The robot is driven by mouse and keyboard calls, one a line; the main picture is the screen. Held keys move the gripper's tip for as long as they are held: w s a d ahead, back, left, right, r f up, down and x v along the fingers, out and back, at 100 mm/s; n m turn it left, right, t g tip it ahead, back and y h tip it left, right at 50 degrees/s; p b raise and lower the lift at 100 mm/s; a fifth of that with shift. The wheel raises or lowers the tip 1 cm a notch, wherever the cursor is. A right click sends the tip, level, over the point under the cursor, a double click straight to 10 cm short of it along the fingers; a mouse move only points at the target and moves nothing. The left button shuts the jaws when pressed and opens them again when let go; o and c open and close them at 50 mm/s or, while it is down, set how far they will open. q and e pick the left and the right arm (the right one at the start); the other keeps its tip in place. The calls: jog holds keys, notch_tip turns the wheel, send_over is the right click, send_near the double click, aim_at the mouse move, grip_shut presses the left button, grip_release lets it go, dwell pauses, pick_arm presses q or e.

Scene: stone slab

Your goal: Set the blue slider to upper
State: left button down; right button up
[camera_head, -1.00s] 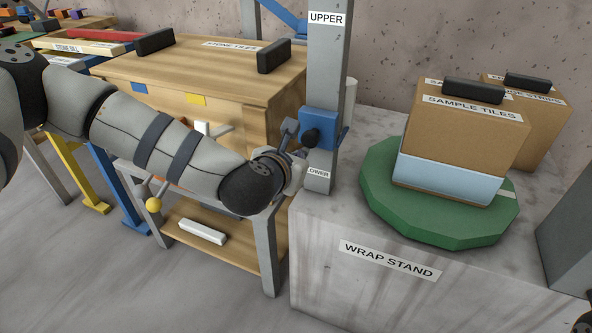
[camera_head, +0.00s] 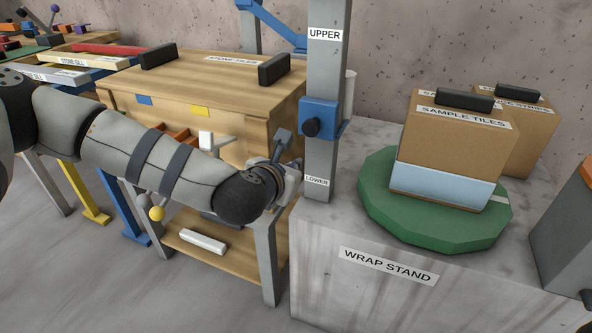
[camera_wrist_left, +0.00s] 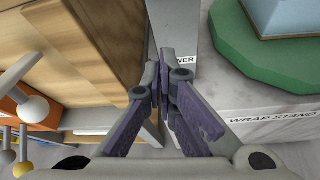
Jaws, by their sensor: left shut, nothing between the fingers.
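The blue slider (camera_head: 325,112) with a black knob sits on an upright grey post (camera_head: 328,75). It is between the UPPER label (camera_head: 325,35) and the LOWER label (camera_head: 317,181), slightly below midway. My left gripper (camera_head: 283,138) is left of the post, a little lower than the knob, and appears apart from the slider. In the left wrist view its fingers (camera_wrist_left: 165,72) are shut and empty, pointing toward the post's lower part. The slider does not show in that view. My right gripper is not in view.
Right of the post, the stone wrap stand (camera_head: 340,230) carries a green turntable (camera_head: 440,233) with a sample tiles box (camera_head: 455,150). A wooden cabinet (camera_head: 205,85) stands behind my left arm. A grey box (camera_head: 565,235) stands at the right edge.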

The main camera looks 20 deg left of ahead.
pick_arm(q)
jog(key=v, duration=0.8)
jog(key=shift+r+p, duration=0.45)
jog(key=shift+r, duration=0.05)
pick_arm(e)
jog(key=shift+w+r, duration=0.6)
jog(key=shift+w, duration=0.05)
